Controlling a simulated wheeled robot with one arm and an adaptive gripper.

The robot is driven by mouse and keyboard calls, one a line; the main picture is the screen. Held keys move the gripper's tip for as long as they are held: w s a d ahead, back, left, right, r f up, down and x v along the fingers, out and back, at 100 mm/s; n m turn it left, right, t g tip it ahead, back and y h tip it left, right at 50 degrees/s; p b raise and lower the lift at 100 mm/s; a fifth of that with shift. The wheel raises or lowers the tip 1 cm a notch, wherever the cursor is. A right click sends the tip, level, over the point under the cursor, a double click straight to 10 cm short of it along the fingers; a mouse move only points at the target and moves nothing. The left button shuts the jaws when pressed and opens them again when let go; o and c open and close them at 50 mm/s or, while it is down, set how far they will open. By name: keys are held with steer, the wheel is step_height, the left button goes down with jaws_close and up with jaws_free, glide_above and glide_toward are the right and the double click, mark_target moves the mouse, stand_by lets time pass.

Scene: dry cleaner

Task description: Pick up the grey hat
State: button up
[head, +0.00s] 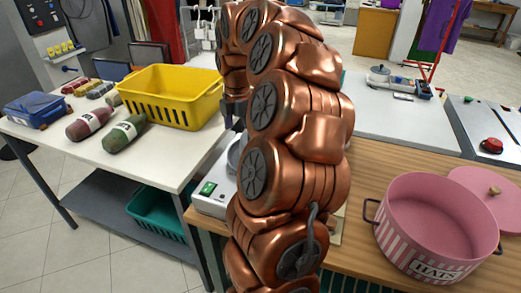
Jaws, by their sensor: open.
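No clearly recognisable grey hat is in view. A grey rounded thing (235,150) shows in part behind my arm, above a white device with a green switch; I cannot tell whether it is the hat. My copper arm hides much of the middle. My gripper (230,115) shows only as a dark part below the arm's far end, near the yellow basket; its fingertips are mostly hidden. It is open, and I see nothing held in it. A pink striped box marked HATS (430,225) stands open at right on the wooden counter, with no hat visible in it.
The yellow basket (170,97), rolled bundles (124,134) and a blue case (35,108) stand on the white table at left. A pink lid (492,195) lies beside the hat box. A white device (212,195) stands by my arm. Tiled floor is clear at lower left.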

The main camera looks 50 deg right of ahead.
mark_target(243, 146)
steer(key=shift+d+f+p, duration=0.2)
steer(key=shift+f+p, duration=0.25)
steer(key=shift+f, duration=1.35)
steer(key=shift+d+f+p, duration=0.15)
steer(key=shift+f+p, duration=0.25)
steer(key=shift+f, duration=1.35)
steer(key=shift+s, duration=0.1)
steer(key=c, duration=1.9)
steer(key=shift+d, duration=0.1)
